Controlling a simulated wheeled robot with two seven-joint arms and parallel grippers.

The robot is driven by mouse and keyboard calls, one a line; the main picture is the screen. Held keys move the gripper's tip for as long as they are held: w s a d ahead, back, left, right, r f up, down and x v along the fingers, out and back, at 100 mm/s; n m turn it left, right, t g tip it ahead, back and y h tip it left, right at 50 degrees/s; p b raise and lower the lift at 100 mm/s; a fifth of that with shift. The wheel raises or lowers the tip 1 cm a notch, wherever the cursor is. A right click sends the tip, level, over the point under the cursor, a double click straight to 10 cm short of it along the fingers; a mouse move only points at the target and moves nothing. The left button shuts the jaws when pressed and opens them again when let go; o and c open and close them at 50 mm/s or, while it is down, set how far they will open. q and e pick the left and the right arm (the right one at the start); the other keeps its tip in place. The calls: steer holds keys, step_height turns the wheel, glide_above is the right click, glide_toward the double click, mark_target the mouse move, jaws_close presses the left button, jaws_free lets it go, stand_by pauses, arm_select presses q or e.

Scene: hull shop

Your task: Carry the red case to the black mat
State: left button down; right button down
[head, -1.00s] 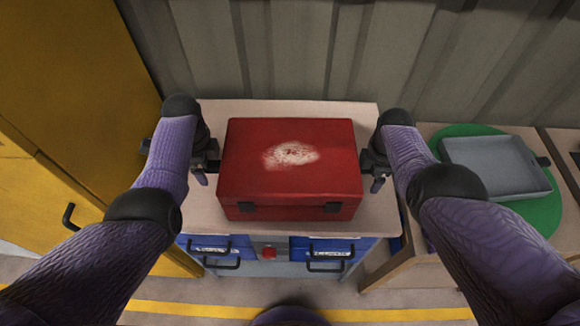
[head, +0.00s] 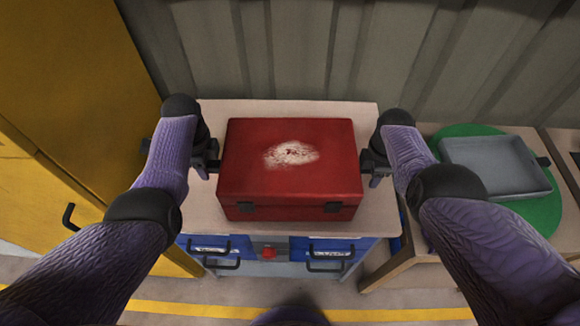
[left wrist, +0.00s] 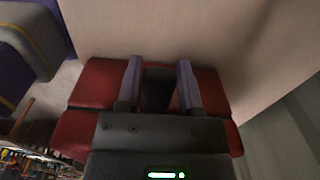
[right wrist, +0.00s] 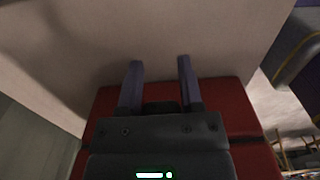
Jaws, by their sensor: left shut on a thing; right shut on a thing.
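The red case (head: 290,185) has a worn pale patch on its lid and two dark latches on its near side. It sits level on the pale top of a workbench (head: 350,108). My left gripper (head: 208,163) is at its left end, shut on a dark handle, which shows between the fingers in the left wrist view (left wrist: 157,88). My right gripper (head: 371,165) is at its right end; in the right wrist view (right wrist: 160,85) its fingers straddle a dark handle, largely hidden by the gripper body. I see no black mat in any view.
A grey tray (head: 497,165) stands on a round green mat (head: 545,215) on a bench to the right. A yellow cabinet (head: 75,80) stands close on the left. A corrugated wall (head: 300,50) is behind.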

arm_select(q)
steer(key=shift+r, duration=0.1)
arm_select(e)
steer(key=shift+r, duration=0.1)
stand_by(0.6)
